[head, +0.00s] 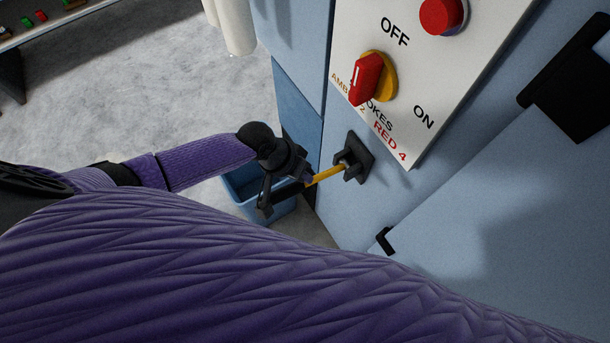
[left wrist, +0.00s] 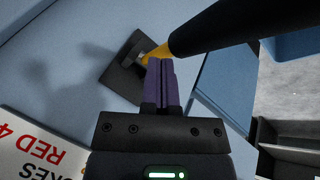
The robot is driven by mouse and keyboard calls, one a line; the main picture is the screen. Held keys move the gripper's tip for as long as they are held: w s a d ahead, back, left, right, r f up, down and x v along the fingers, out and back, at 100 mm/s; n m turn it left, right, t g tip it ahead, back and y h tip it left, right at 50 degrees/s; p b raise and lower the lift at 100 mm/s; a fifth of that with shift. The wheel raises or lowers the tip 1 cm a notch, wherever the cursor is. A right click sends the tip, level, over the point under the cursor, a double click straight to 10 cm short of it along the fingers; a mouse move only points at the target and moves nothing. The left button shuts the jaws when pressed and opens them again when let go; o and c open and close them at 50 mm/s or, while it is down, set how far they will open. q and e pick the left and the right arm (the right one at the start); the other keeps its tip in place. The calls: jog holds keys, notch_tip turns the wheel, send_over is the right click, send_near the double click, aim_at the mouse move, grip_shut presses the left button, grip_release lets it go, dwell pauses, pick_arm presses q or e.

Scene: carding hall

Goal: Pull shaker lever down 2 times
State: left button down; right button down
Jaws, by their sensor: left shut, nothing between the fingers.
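The shaker lever (head: 326,175) is a yellow rod with a black grip, set in a black bracket (head: 358,158) on the pale blue cabinet. In the head view it slants down and left from the bracket, and my left gripper partly covers it. My left gripper (head: 303,172) is at the lever, close to where yellow meets black. In the left wrist view its purple fingers (left wrist: 160,66) are shut with nothing between them, tips by the yellow rod (left wrist: 154,57). The black grip (left wrist: 240,25) runs to the upper right. I cannot tell whether they touch. My right gripper is out of view.
A white panel (head: 405,75) above the lever carries a red and yellow OFF/ON switch (head: 368,80) and a red button (head: 441,15). A blue bin (head: 246,186) stands below on the grey floor. A black cabinet handle (head: 570,90) sticks out at right.

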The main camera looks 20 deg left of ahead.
aim_at(295, 184)
pick_arm(q)
jog(key=shift+s+a+f+b, duration=0.25)
jog(key=shift+f+b, duration=0.35)
jog(key=shift+f, duration=0.3)
jog(key=shift+s+a+f+b, duration=0.25)
jog(key=shift+f+b, duration=0.35)
jog(key=shift+f, duration=0.35)
jog(key=shift+s+a+f+b, duration=0.15)
jog(key=shift+s+f+b, duration=0.15)
jog(key=shift+f+b, duration=0.45)
dwell(2.1)
jog(key=shift+f, duration=0.1)
jog(key=shift+w+d+r+p, duration=0.15)
jog(key=shift+w+r+p, duration=0.05)
jog(key=shift+r+p, duration=0.9)
jog(key=shift+w+d+r+p, duration=0.25)
jog(key=shift+w+r+p, duration=0.05)
jog(key=shift+r+p, duration=0.55)
jog(key=shift+w+d+r+p, duration=0.2)
jog(key=shift+w+r+p, duration=0.15)
jog(key=shift+r+p, duration=0.5)
jog(key=shift+w+d+r+p, duration=0.3)
jog(key=shift+r+p, duration=0.35)
jog(key=shift+r, duration=0.35)
